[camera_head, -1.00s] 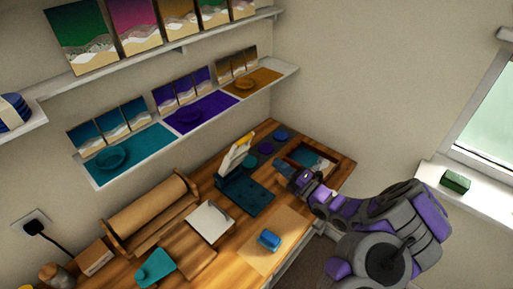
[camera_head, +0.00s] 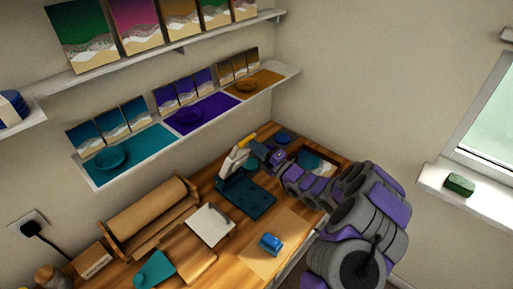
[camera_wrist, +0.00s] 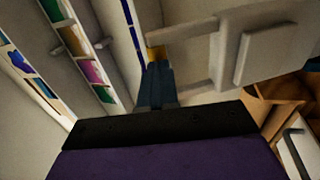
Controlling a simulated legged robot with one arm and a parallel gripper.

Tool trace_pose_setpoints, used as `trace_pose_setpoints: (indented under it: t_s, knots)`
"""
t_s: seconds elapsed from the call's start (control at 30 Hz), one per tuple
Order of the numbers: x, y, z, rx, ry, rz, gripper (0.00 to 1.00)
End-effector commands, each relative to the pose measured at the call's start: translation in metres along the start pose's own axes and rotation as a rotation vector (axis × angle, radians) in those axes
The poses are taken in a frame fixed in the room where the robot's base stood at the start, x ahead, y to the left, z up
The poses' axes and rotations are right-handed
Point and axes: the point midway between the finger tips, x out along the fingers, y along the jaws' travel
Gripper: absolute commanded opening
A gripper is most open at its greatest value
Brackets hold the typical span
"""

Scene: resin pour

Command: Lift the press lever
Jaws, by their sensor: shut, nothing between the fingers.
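The press stands on the wooden bench, with a dark teal base (camera_head: 246,196) and a pale upright lever arm (camera_head: 236,160) ending in a yellow handle (camera_head: 248,139). My gripper (camera_head: 257,147) is shut and empty, just right of the upper lever, close to the yellow handle. In the wrist view, my closed dark blue fingers (camera_wrist: 157,84) point toward a patch of yellow (camera_wrist: 155,52), with the pale press frame (camera_wrist: 225,50) beside them on the right. I cannot tell whether the fingers touch the lever.
A framed tray (camera_head: 318,162) lies on the bench behind my arm. Wall shelves (camera_head: 190,131) with colored panels hang above the bench.

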Motion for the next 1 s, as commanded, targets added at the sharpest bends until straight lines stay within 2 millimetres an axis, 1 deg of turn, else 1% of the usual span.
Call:
trace_pose_setpoints:
  t_s: [0.17, 0.27, 0.4, 0.5, 0.87, 1.0]
  knots:
    - [0.001, 0.001, 0.000, -0.001, 0.001, -0.003, 0.00]
    - [0.008, 0.004, -0.001, -0.003, 0.003, -0.025, 0.00]
    - [0.025, 0.011, -0.001, -0.005, 0.005, -0.076, 0.00]
    - [0.031, 0.012, 0.000, -0.003, 0.001, -0.105, 0.00]
    - [0.033, 0.008, -0.002, -0.002, 0.001, -0.110, 0.00]
    - [0.022, 0.009, -0.004, 0.001, -0.001, -0.109, 0.00]
